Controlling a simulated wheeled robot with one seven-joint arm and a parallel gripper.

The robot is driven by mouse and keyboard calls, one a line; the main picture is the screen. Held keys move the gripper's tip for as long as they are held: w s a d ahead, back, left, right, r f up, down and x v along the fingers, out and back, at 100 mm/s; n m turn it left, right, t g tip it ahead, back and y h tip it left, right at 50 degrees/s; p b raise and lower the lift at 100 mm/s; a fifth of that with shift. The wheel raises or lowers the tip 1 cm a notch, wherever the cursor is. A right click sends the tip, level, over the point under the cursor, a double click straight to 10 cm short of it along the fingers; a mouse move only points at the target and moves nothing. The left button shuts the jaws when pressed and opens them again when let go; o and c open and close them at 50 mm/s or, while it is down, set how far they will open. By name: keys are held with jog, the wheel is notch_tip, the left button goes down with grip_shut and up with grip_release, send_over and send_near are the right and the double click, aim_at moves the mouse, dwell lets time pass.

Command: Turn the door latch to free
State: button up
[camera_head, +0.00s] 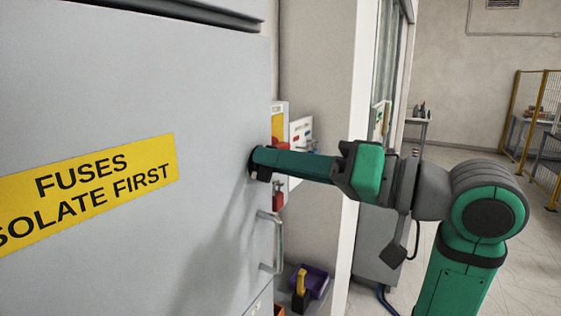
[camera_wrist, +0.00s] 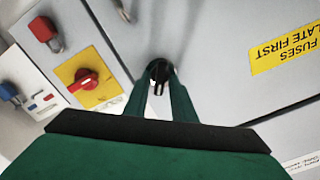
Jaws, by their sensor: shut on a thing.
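The grey cabinet door (camera_head: 130,215) fills the left of the head view and carries a yellow label (camera_head: 90,190) about fuses. The door latch, a small dark part (camera_wrist: 159,68) on the door near its edge, shows between the fingertips in the wrist view. My gripper (camera_wrist: 160,84) is shut on the latch, with one green finger on each side. In the head view my gripper (camera_head: 258,160) reaches the door from the right, and its fingers hide most of the latch. The latch's exact angle cannot be told.
A red rotary switch (camera_wrist: 87,79) on a yellow plate and a red padlock (camera_wrist: 43,30) are beside the door edge. A metal pull handle (camera_head: 278,240) stands out below my gripper. A purple bin (camera_head: 314,281) is lower down. Open floor lies to the right.

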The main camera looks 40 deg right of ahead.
jog(key=shift+d+f+m, duration=0.1)
jog(key=shift+f+m, duration=0.05)
jog(key=shift+m, duration=2.6)
jog(key=shift+d+f+m, duration=0.1)
jog(key=shift+m, duration=2.65)
jog(key=shift+w, duration=0.1)
jog(key=o, duration=0.7)
jog(key=shift+w, duration=0.15)
jog(key=shift+o, duration=0.2)
jog(key=v, duration=1.1)
jog(key=shift+f, duration=0.15)
